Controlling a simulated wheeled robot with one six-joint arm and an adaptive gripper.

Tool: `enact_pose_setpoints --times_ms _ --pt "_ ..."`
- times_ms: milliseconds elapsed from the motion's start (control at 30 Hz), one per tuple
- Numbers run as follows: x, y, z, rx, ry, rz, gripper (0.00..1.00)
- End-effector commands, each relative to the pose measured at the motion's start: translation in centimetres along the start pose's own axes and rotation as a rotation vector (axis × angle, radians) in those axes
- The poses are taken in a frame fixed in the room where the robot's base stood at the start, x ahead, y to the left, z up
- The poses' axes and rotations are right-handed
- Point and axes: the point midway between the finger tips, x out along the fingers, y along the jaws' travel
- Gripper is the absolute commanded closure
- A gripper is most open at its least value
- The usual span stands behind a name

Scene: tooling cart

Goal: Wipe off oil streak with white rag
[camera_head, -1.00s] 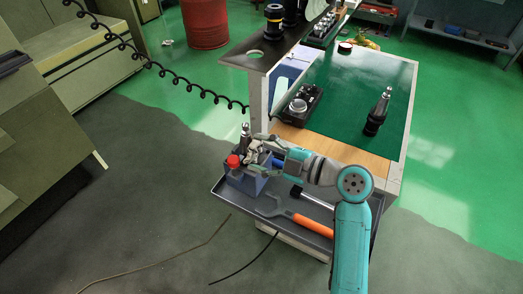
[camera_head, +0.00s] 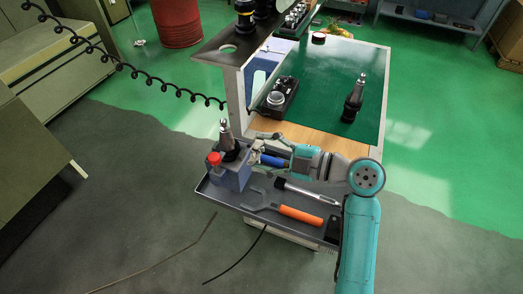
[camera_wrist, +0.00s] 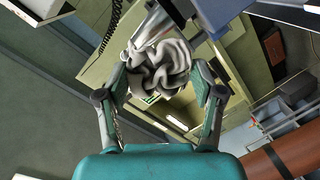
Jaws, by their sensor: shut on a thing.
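The white rag (camera_wrist: 158,68) is a crumpled grey-white bundle between the fingers of my gripper (camera_wrist: 158,88) in the wrist view. My gripper is shut on it. A shiny tapered metal tool holder is partly behind the rag in the wrist view (camera_wrist: 152,27). In the head view my gripper (camera_head: 262,147) is just right of the upright tool holder (camera_head: 226,136), which stands on a blue block (camera_head: 236,174). I cannot tell whether the rag touches the tool holder. I cannot make out an oil streak in either view.
A red cap (camera_head: 214,158) sits on the block's left side. The grey tray (camera_head: 240,203) holds an orange-handled wrench (camera_head: 299,214) and a metal bar tool (camera_head: 305,190). Another tool holder (camera_head: 354,100) and a black device (camera_head: 279,98) stand on the cart top (camera_head: 325,85).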

Motion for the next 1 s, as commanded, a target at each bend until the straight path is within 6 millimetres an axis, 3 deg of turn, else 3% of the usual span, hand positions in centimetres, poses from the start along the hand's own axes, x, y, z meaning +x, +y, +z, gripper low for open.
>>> enact_pose_setpoints --times_ms 167,533,1000 --pt "-0.3 0.0 0.0 0.000 -0.001 0.001 0.61" --pt "-2.9 0.0 0.0 0.000 -0.002 0.001 0.61" --pt "-3.0 0.0 0.0 0.000 0.000 0.000 0.61"
